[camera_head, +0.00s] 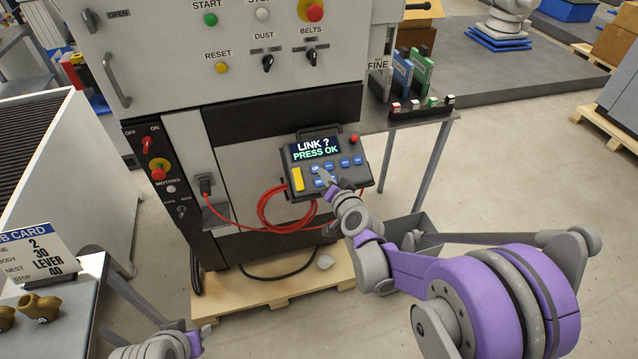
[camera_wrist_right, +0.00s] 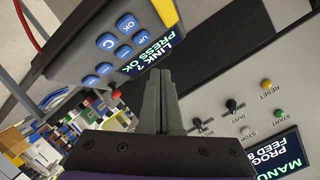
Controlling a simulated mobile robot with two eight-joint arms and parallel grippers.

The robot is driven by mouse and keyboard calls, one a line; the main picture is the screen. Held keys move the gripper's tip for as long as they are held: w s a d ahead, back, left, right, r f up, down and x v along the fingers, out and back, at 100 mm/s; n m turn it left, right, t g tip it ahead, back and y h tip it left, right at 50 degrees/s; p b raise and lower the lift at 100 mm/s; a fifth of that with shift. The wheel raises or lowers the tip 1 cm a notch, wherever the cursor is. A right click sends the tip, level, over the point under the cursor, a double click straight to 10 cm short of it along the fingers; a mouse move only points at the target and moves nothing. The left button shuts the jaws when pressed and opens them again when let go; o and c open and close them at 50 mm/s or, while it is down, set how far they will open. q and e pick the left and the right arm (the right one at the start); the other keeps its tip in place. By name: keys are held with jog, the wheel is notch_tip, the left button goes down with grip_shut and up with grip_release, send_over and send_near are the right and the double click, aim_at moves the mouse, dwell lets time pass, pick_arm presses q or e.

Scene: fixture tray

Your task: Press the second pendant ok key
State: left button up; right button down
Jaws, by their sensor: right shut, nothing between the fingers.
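The pendant (camera_head: 299,154) hangs on the front of the grey machine, tilted, with a lit screen (camera_head: 316,148) reading "LINK ? PRESS OK". It carries several blue keys, a yellow bar and a red knob. My right gripper (camera_head: 322,175) is shut and empty, its tips over the lower left keys in the head view, partly covering them. In the right wrist view its fingers (camera_wrist_right: 161,75) overlap the pendant's edge (camera_wrist_right: 72,80); contact is unclear. My left gripper (camera_head: 198,340) is partly visible at the bottom edge.
A red cable (camera_head: 268,211) loops below the pendant. The machine panel (camera_head: 150,62) with knobs and buttons rises above. A side table (camera_head: 408,122) with coloured plates stands to the right. A job card (camera_head: 42,258) sits at lower left.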

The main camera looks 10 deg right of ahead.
aim_at(315, 176)
pick_arm(q)
jog(key=shift+s+f+b, duration=0.3)
jog(key=shift+f+b, duration=0.15)
jog(key=shift+f, duration=0.3)
jog(key=shift+s+f+b, duration=0.3)
jog(key=shift+f+b, duration=0.1)
jog(key=shift+f, duration=0.3)
pick_arm(e)
jog(key=w+f, duration=0.3)
jog(key=f, duration=0.2)
jog(key=shift+f, duration=0.35)
jog(key=shift+w, duration=0.1)
pick_arm(q)
jog(key=shift+f, duration=0.1)
pick_arm(e)
jog(key=shift+w+f, duration=0.15)
jog(key=shift+f, duration=0.2)
pick_arm(q)
jog(key=shift+f, duration=0.1)
pick_arm(e)
jog(key=shift+w+f, duration=0.2)
jog(key=shift+f, duration=0.1)
dwell(0.7)
jog(key=shift+s+r, duration=0.1)
pick_arm(q)
jog(key=shift+w+r, duration=0.1)
jog(key=shift+r, duration=0.3)
pick_arm(e)
jog(key=shift+s+r, duration=0.3)
jog(key=shift+r, duration=0.25)
